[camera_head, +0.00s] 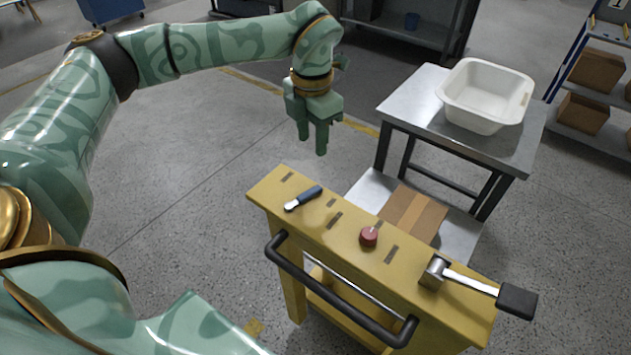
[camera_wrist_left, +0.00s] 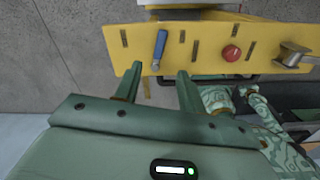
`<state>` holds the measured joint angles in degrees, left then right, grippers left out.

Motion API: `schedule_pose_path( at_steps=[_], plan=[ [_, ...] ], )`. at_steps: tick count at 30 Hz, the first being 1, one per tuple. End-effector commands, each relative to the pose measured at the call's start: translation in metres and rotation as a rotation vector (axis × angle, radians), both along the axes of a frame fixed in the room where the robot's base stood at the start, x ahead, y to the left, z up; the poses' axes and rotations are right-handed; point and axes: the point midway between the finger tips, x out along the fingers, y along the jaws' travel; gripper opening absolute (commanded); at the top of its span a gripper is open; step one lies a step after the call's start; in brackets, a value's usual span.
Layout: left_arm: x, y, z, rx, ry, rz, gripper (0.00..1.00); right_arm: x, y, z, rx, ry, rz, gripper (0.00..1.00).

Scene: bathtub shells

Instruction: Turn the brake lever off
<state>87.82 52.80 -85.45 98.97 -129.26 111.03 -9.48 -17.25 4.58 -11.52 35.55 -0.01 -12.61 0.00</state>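A yellow console (camera_head: 335,240) stands in front of me. On its top are a small lever with a dark blue grip (camera_head: 305,197) at the left, a red knob (camera_head: 369,236) in the middle, and a larger metal lever with a black grip (camera_head: 516,298) at the right. No label shows which is the brake lever. My left gripper (camera_head: 312,143) is open and empty, beyond the left end of the console and apart from it. In the left wrist view the blue-grip lever (camera_wrist_left: 160,46) shows just past the fingertips, between their lines. My right gripper is out of view.
A black bar handle (camera_head: 340,299) runs along the console's near side. A metal table (camera_head: 410,105) behind holds a white tub (camera_head: 484,100), with a cardboard piece (camera_head: 412,212) on its lower shelf. Shelves with boxes stand at the right. Floor at the left is clear.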

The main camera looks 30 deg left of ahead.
Motion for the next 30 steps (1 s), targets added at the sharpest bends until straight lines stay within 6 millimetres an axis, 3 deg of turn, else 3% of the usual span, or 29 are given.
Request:
schedule_pose_path(
  at_steps=[9, 15, 21, 29, 30],
  plan=[
    [-0.001, -0.001, -0.085, -0.002, 0.005, -0.002, 0.40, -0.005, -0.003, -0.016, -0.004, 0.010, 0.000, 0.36],
    [-0.001, -0.002, -0.122, -0.004, 0.004, -0.003, 0.40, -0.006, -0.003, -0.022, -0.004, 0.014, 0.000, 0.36],
    [0.000, -0.001, -0.137, -0.004, 0.001, -0.003, 0.40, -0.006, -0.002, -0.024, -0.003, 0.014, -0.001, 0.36],
    [0.000, -0.002, -0.138, -0.004, 0.000, -0.003, 0.40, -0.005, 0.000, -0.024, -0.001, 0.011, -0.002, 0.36],
    [0.000, -0.002, -0.138, -0.004, 0.000, -0.003, 0.34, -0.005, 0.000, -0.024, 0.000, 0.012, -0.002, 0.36]
  ],
)
